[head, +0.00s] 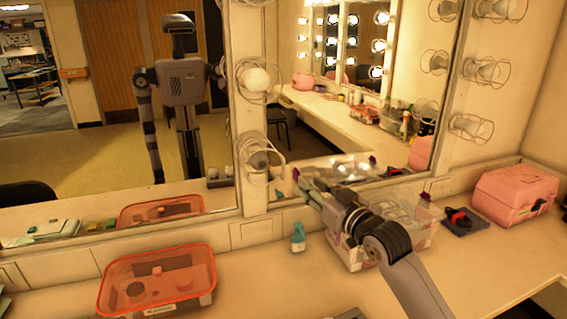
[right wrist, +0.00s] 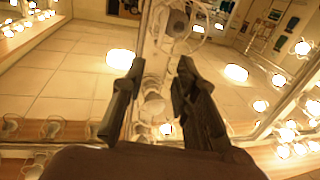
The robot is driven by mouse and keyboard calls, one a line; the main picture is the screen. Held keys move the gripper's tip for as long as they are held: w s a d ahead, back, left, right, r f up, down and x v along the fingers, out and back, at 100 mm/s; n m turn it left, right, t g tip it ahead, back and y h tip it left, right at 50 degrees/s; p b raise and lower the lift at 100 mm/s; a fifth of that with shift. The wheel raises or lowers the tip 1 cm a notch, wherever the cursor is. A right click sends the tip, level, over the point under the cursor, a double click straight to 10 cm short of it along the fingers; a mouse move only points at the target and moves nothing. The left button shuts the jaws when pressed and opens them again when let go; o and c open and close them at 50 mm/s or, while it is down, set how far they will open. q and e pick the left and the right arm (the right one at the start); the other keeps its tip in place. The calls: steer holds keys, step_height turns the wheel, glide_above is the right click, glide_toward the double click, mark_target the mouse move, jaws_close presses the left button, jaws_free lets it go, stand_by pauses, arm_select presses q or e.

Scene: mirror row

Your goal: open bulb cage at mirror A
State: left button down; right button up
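Bulbs in wire cages are fixed to the post between two mirrors. The upper caged bulb (head: 257,80) and the lower caged bulb (head: 257,161) show in the head view. I cannot tell which mirror is A, or whether the lower cage is open or closed. My right gripper (head: 303,184) is just right of and below the lower cage, pointing up-left. In the right wrist view my right gripper (right wrist: 156,72) has its fingers apart with nothing held. A bulb (right wrist: 153,104) shows between and beyond them. My left gripper is not directly in view.
A red-rimmed tray (head: 115,283) and a small teal bottle (head: 298,238) stand on the counter. A clear bin stands beneath my right arm. A pink case (head: 512,195) is at the right. More caged bulbs (head: 470,128) line the right post. The left mirror (head: 100,150) reflects me.

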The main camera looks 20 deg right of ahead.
mark_target(284, 166)
steer(key=p+x, duration=0.3)
steer(key=x, duration=1.1)
steer(key=shift+a+f, duration=0.1)
steer(key=shift+f, duration=0.05)
steer(key=shift+c, duration=0.3)
jaws_close()
